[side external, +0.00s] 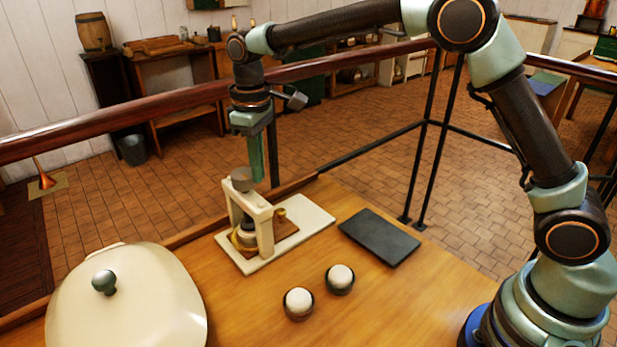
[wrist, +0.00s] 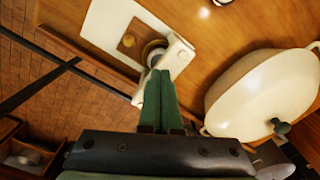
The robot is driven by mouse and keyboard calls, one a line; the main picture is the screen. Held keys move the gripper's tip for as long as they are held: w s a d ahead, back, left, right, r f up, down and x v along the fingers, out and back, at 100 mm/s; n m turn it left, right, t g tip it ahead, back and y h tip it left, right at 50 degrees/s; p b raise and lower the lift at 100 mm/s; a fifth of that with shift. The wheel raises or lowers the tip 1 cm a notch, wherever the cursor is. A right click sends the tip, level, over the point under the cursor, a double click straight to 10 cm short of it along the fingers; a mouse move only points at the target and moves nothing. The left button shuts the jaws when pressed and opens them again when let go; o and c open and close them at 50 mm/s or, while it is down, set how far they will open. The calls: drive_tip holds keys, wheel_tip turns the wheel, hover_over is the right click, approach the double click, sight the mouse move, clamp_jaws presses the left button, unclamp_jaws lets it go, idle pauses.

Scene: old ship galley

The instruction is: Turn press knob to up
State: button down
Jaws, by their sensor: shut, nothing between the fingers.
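A small press with a cream upright frame (side external: 264,232) stands on a pale base plate (side external: 318,216) at the back of the wooden table. A grey round knob (side external: 241,179) sits on top of the press. My gripper (side external: 258,182) points down with its green fingers together, empty, just right of the knob in the side view. I cannot tell whether the fingers touch the knob. In the wrist view the closed fingertips (wrist: 160,72) lie over the near end of the cream frame (wrist: 178,56) and cover part of it. I cannot clearly make out the knob there.
A large cream lidded pot (side external: 140,300) stands at the front left. Two dark cups with white round tops (side external: 298,302) (side external: 340,278) stand in front of the press. A flat dark slab (side external: 379,237) lies right of it. A wooden rail (side external: 330,68) runs behind the table.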

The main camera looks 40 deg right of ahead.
drive_tip(key=shift+w+d, duration=0.4)
drive_tip(key=shift+w, duration=0.05)
idle(0.4)
drive_tip(key=shift+d, duration=0.1)
wheel_tip(320, 180, up, 6)
drive_tip(key=shift+s+d, duration=0.25)
drive_tip(key=shift+s, duration=0.05)
idle(0.5)
drive_tip(key=shift+s+a+f, duration=0.25)
drive_tip(key=shift+a+f, duration=0.25)
drive_tip(key=shift+f, duration=0.5)
drive_tip(key=shift+s+a+f, duration=0.2)
drive_tip(key=shift+a+f, duration=0.3)
drive_tip(key=shift+f, duration=0.55)
drive_tip(key=shift+s+a+f, duration=0.25)
drive_tip(key=shift+a+f, duration=0.25)
drive_tip(key=shift+f, duration=0.5)
drive_tip(key=shift+w, duration=0.25)
